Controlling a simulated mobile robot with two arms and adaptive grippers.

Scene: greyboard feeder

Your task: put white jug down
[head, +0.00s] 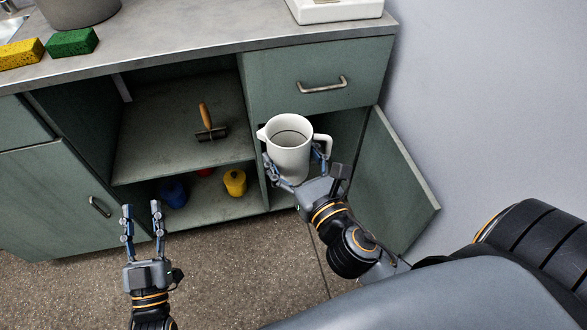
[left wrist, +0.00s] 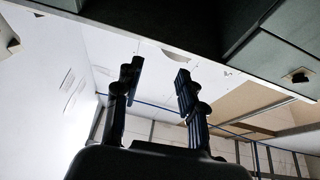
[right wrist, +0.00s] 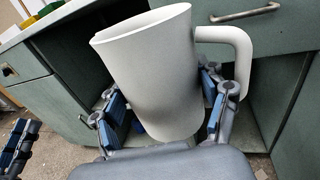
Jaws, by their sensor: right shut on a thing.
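The white jug (head: 289,155) is upright in the head view, in front of the right part of the cabinet below the drawer. Its handle is on the right and its spout on the left. My right gripper (head: 295,168) is shut on the jug's body, a finger on each side. The jug also fills the middle of the right wrist view (right wrist: 160,75), where its base is hidden behind the gripper. My left gripper (head: 142,215) is open and empty, low on the left in front of the cabinet. The left wrist view shows its fingers (left wrist: 158,90) apart with nothing between them.
The worktop (head: 200,32) holds a yellow sponge (head: 21,53), a green sponge (head: 72,42), a grey pot and a white object (head: 335,10). The open cabinet has a shelf (head: 165,150) with a roller (head: 209,123); blue and yellow containers (head: 235,182) stand below. An open door (head: 395,185) is right.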

